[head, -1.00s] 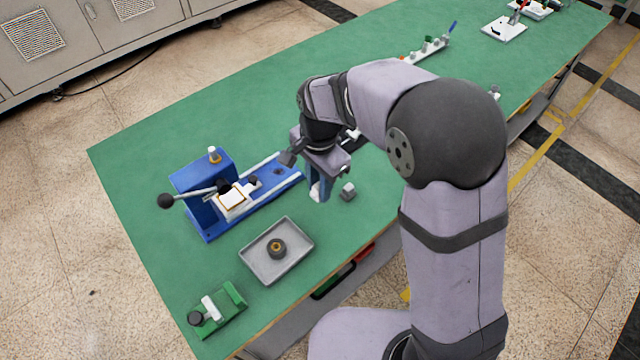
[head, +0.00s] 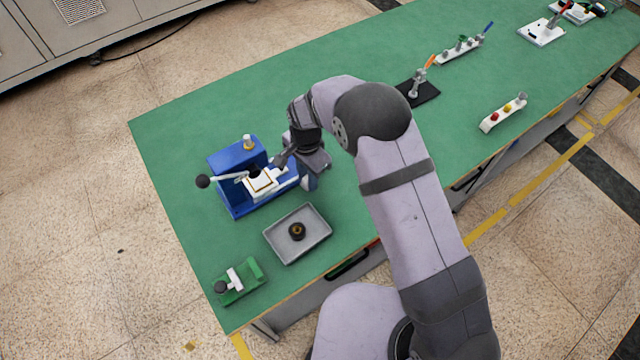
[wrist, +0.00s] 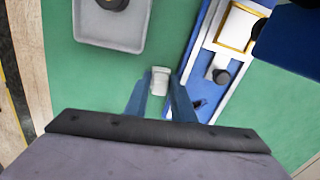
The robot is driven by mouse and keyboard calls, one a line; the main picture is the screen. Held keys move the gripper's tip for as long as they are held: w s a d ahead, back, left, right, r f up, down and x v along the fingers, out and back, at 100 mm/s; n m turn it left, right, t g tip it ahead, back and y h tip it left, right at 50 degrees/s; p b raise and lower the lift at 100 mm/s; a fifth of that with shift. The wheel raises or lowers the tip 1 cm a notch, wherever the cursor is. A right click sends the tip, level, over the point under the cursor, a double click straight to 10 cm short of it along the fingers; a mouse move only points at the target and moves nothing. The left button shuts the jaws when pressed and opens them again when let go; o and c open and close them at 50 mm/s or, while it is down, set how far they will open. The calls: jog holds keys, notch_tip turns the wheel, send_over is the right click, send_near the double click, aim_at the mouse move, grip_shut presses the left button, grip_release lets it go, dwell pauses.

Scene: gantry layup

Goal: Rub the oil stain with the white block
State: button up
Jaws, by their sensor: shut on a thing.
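The white block (wrist: 160,80) is between the two blue fingers of my gripper (wrist: 158,98) in the wrist view, and my gripper is shut on it. In the head view my gripper (head: 309,182) is low, at the right end of the blue fixture (head: 232,205), and its fingers mostly hide the block. A small dark spot, likely the oil stain (wrist: 198,104), lies on the fixture's blue base just right of the fingers in the wrist view. In the head view my gripper and arm hide the spot. I cannot tell whether the block touches any surface.
A grey tray (head: 273,241) with a dark round part (head: 297,231) stands in front of the fixture. The fixture has a lever with a black knob (head: 203,181). A green clamp (head: 250,277) sits near the table's corner. Green table is clear between tray and fixture.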

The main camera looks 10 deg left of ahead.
jog(key=w+a, duration=0.1)
jog(key=w, duration=0.1)
jog(key=w+a+r, duration=0.1)
jog(key=w+a, duration=0.1)
jog(key=shift+w+a+r, duration=0.15)
jog(key=shift+m, duration=0.3)
jog(key=w+a+r, duration=0.2)
jog(key=w+r, duration=0.1)
jog(key=shift+a+r, duration=0.1)
jog(key=shift+r, duration=0.15)
jog(key=shift+r+m, duration=0.5)
jog(key=shift+r, duration=0.5)
